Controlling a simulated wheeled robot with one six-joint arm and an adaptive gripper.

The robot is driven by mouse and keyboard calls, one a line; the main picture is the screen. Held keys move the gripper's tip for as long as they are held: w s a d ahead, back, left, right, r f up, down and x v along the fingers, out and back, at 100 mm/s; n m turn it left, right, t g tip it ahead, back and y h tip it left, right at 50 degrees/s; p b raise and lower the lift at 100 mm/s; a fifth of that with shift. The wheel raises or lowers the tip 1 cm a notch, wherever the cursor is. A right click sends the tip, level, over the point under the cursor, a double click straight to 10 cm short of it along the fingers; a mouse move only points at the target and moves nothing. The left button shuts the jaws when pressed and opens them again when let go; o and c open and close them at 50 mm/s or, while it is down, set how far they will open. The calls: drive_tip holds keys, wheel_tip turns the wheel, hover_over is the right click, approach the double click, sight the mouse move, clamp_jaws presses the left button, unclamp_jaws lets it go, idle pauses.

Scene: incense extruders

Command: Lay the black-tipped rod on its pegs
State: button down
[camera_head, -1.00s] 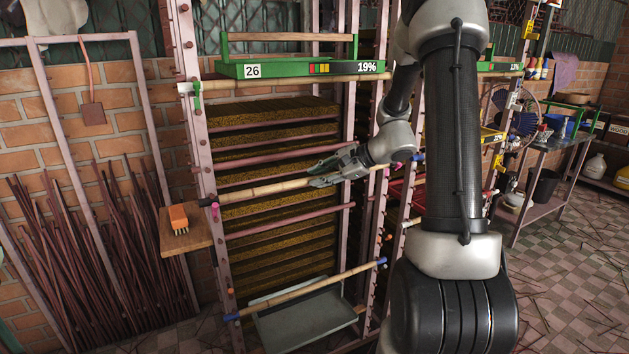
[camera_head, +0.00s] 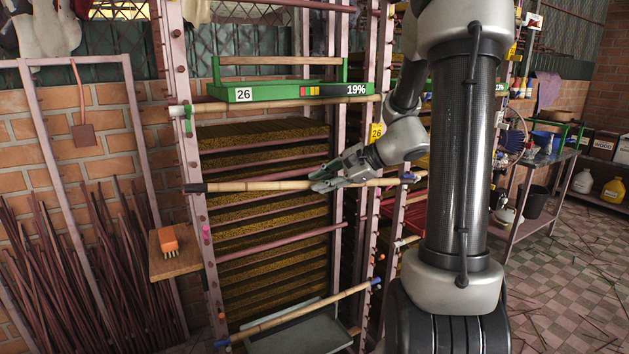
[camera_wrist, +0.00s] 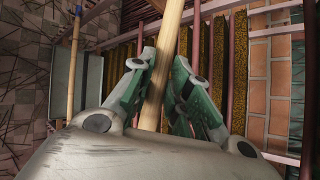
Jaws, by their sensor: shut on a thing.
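The black-tipped rod, a pale bamboo pole (camera_head: 262,186), is held nearly level across the front of the rack. Its black tip (camera_head: 196,188) is at the left, in front of or beside the rack's left post (camera_head: 177,140); I cannot tell if it touches a peg. My gripper (camera_head: 324,180) is shut on the rod right of its middle. In the wrist view, the rod (camera_wrist: 170,30) runs between both fingers (camera_wrist: 160,75). A pink peg (camera_head: 206,233) shows on the left post, below the tip. The rod's right end is near the right post, by a blue tip.
Above, a green tray marked 26 (camera_head: 272,94) sits by a white-ended rod (camera_head: 285,105). Below, a blue-tipped rod (camera_head: 300,312) slopes over a grey tray (camera_head: 310,335). A wooden shelf (camera_head: 172,266) with an orange brush (camera_head: 168,239) juts out at left. Stacked brown layers fill the rack.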

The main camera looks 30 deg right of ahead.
drive_tip(key=s+d+r, duration=0.1)
drive_tip(key=s+r, duration=0.2)
drive_tip(key=s, duration=2.9)
drive_tip(key=shift+d+f, duration=0.1)
drive_tip(key=shift+d, duration=0.05)
idle(0.7)
